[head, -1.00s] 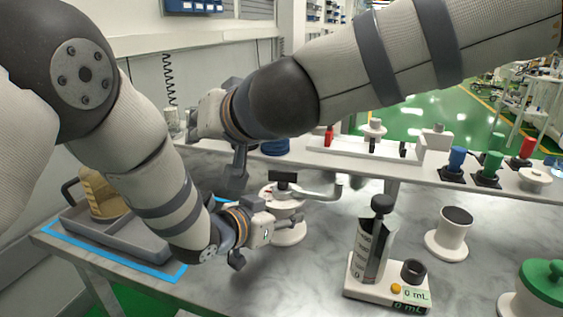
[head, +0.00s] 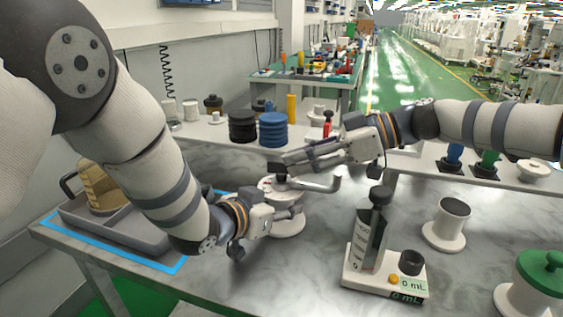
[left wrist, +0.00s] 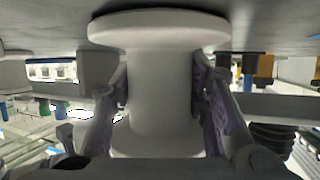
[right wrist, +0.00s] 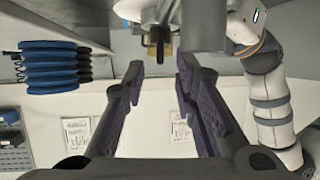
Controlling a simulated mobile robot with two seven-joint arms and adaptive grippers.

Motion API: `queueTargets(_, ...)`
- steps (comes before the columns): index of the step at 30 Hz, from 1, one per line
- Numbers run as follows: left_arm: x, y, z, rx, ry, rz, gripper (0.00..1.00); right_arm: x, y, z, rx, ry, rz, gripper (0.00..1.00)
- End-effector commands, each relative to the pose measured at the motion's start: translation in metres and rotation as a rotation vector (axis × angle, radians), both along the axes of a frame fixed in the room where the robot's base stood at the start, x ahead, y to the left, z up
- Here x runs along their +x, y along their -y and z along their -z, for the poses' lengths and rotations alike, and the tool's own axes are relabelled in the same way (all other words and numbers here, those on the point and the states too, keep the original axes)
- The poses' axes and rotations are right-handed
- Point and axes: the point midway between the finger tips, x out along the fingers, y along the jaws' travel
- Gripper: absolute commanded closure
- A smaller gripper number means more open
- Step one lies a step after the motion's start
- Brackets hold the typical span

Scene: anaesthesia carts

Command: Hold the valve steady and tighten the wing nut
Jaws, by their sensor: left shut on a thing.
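The valve (head: 288,226) is a pale spool-shaped body with a round base on the table and a bent side pipe (head: 325,184). Its dark wing nut (head: 277,169) sits on top. My left gripper (head: 272,216) is shut on the valve's waist from the left; the left wrist view shows the pale body (left wrist: 160,85) between both fingers. My right gripper (head: 287,162) comes from the right, close by the wing nut and partly over it. In the right wrist view its fingers (right wrist: 160,68) are apart with nothing between them, and the wing nut (right wrist: 158,36) appears beyond the tips.
A syringe stand with a display (head: 385,280) stands right of the valve. A white spool (head: 446,225) and a green-topped part (head: 540,280) are further right. A grey tray (head: 135,240) lies left.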

Motion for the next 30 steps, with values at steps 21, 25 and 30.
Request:
queueTargets(21, -0.001, -0.001, 0.002, 0.003, -0.005, 0.000, 1.00, 0.006, -0.037, 0.015, 0.001, -0.001, 0.004, 1.00)
queueTargets(25, -0.001, 0.000, 0.002, 0.004, -0.005, 0.000, 1.00, 0.006, -0.036, 0.015, 0.001, 0.002, 0.007, 1.00)
queueTargets(30, -0.001, 0.000, 0.002, 0.003, -0.005, 0.002, 1.00, 0.008, -0.035, 0.015, -0.001, 0.004, 0.013, 1.00)
